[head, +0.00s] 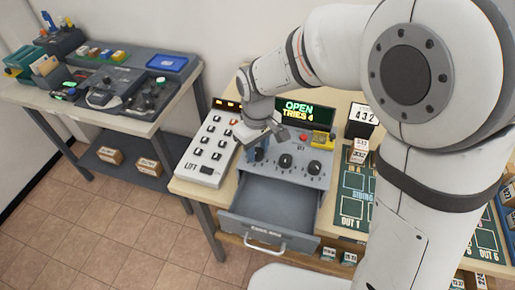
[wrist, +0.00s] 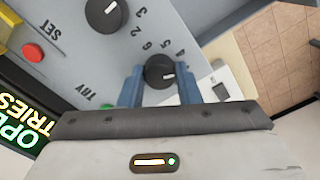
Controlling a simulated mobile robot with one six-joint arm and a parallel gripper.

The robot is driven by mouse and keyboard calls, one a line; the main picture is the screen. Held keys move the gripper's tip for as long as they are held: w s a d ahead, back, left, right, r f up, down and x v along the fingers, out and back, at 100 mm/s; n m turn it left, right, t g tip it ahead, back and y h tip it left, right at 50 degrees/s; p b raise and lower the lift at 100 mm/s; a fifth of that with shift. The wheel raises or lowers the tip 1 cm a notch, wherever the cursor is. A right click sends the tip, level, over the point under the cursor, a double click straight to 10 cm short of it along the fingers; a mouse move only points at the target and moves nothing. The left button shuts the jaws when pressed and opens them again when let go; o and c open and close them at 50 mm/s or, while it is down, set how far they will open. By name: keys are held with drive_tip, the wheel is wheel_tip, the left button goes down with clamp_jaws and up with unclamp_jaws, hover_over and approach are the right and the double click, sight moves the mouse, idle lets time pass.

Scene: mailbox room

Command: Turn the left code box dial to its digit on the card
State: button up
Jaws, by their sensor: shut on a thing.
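The grey code box (head: 313,181) stands on the table, its display (head: 298,110) reading OPEN, TRIES 4. Its drawer (head: 270,207) is pulled out and looks empty. The left dial (wrist: 160,72) is black with a white pointer mark aimed to the right in the wrist view; I cannot tell for certain which digit it meets. My gripper (wrist: 160,88) has its blue fingers on either side of this dial, shut on it. The middle dial (head: 285,161) and right dial (head: 315,168) are free. The card (head: 363,115) appears to read 432.
A white keypad panel marked LIFT (head: 207,150) is close on the left. A red button (head: 303,138) and a yellow part (head: 323,140) are on the box. A green sorting mat (head: 352,190) lies to the right. A second table (head: 130,112) stands at far left.

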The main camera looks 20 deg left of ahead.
sight(257, 151)
drive_tip(key=shift+n, duration=2.2)
drive_tip(key=o, duration=1)
wheel_tip(257, 151, up, 8)
drive_tip(key=shift+f+b, duration=0.1)
drive_tip(key=shift+b, duration=0.3)
